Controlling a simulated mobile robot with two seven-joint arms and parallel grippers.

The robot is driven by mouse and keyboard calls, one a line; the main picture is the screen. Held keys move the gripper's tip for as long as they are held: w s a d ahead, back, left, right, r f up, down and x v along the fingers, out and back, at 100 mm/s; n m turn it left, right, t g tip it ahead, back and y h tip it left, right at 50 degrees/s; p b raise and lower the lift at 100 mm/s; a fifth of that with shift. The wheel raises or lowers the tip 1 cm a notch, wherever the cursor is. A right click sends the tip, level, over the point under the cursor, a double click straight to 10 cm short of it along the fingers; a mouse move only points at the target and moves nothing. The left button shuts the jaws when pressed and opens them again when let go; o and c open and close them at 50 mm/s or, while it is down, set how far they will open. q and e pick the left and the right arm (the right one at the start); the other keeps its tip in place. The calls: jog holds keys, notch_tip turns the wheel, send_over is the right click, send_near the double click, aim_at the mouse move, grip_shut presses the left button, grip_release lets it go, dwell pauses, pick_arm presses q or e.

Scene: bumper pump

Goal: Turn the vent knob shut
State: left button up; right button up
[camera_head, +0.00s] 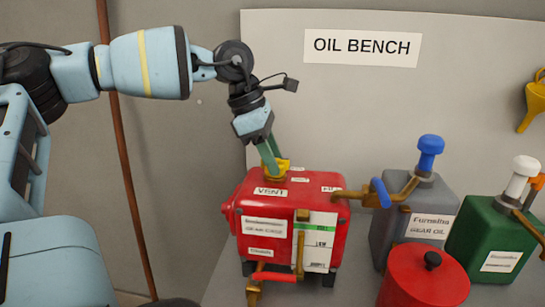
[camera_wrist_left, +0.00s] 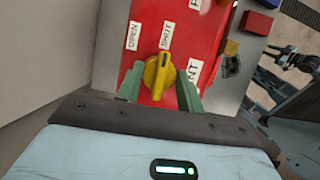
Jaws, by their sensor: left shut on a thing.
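The yellow vent knob (camera_head: 277,168) sits on top of the red tank (camera_head: 320,215), beside the VENT label. In the left wrist view the knob (camera_wrist_left: 157,76) has its narrow marked end towards the SHUT label (camera_wrist_left: 166,37), with the OPEN label (camera_wrist_left: 133,36) to the left. My left gripper (camera_head: 272,160) reaches down from above, its green fingers shut on the knob. In the wrist view the fingers (camera_wrist_left: 159,86) stand on either side of it.
A brass tap with a blue lever (camera_head: 380,192) sticks out right of the tank. A grey can (camera_head: 418,215), a green can (camera_head: 490,240) and a red round container (camera_head: 425,277) stand further right. A brass valve with a red lever (camera_head: 272,277) is at the tank's lower front.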

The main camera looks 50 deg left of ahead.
pick_arm(q)
jog(key=shift+m, duration=0.3)
pick_arm(e)
jog(key=shift+s, duration=0.25)
pick_arm(q)
jog(key=o, duration=1)
pick_arm(e)
jog(key=shift+s, duration=0.1)
pick_arm(q)
jog(key=v, duration=0.8)
pick_arm(e)
jog(key=shift+w, duration=0.3)
pick_arm(q)
jog(key=shift+f, duration=0.1)
pick_arm(e)
jog(key=shift+s, duration=0.3)
jog(key=shift+s, duration=0.15)
